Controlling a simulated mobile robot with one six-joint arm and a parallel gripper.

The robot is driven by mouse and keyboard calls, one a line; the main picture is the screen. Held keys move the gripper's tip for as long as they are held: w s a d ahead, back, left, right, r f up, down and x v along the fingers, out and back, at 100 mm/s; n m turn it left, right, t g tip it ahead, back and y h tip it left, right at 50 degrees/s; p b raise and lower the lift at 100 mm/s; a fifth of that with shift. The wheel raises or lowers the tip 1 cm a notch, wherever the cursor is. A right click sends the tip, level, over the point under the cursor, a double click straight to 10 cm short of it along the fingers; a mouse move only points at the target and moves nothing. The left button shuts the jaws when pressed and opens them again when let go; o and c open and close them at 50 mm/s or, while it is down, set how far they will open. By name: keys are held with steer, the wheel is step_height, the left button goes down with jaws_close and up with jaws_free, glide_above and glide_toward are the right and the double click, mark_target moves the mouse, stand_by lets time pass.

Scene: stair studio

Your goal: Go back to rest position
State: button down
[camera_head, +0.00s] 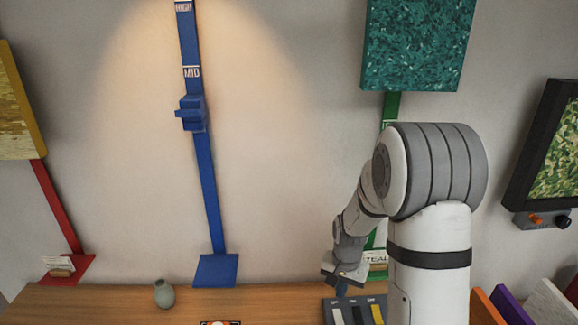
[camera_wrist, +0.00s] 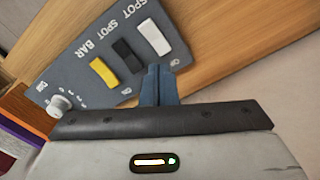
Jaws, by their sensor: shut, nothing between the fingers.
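My gripper (camera_head: 342,285) hangs low over the wooden table, just above the dark switch panel (camera_head: 329,310), in the head view. In the wrist view my gripper (camera_wrist: 157,72) has its blue-grey fingers together with nothing between them. The panel (camera_wrist: 75,75) behind them carries a white switch (camera_wrist: 153,37), a black switch (camera_wrist: 127,56) and a yellow switch (camera_wrist: 104,73), labelled SPOT, SPOT and BAR. A round knob (camera_wrist: 58,105) sits at the panel's end. I cannot tell whether the fingers touch the panel.
A blue rail (camera_head: 205,175) with a slider block (camera_head: 191,113) stands against the wall, lit from above. A small vase (camera_head: 164,293) stands on the table (camera_head: 90,305). A teal picture (camera_head: 419,45) hangs above my arm. Coloured panels (camera_head: 512,305) stand at the right.

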steer(key=s+a+r+n+t, duration=0.1)
steer(key=s+r+n+t, duration=0.2)
steer(key=s+r, duration=1.7)
steer(key=n, duration=0.2)
steer(key=shift+a+r+n, duration=0.25)
steer(key=shift+a+n, duration=0.15)
